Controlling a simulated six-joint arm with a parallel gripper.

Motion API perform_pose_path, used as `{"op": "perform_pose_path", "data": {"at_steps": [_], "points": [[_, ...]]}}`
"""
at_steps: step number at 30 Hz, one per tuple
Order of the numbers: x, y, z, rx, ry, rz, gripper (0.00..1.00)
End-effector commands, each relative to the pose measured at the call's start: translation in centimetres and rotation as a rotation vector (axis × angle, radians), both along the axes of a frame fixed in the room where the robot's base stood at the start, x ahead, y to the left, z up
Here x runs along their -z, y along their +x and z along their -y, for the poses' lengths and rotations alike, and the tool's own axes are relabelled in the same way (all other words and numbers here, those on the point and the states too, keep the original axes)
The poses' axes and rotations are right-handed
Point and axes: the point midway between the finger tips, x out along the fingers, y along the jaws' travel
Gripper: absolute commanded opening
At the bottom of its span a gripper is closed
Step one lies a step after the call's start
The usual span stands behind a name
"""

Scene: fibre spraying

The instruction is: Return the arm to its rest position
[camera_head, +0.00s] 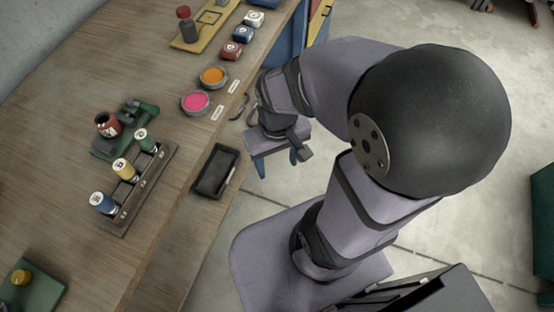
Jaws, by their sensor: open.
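My arm is folded at the right of the head view, beside the wooden workbench. My gripper (276,163) hangs just off the bench's right edge, over the floor, with its blue fingertips pointing down. The fingers are apart and nothing shows between them. Part of the gripper is hidden by its own wrist.
On the bench (60,165) stand a black tray (216,171), a rack with several bottles (122,168), a green fixture holding a red jar (108,125), pink (196,102) and orange (213,76) dishes, and a yellow stand (213,18). Bare floor (440,235) lies right.

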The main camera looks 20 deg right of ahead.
Motion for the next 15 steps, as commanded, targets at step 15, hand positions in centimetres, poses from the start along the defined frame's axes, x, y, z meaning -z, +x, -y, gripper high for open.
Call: {"op": "perform_pose_path", "data": {"at_steps": [15], "points": [[-4.7,0.1,-0.1,-0.001,0.001,0.002,0.56]]}}
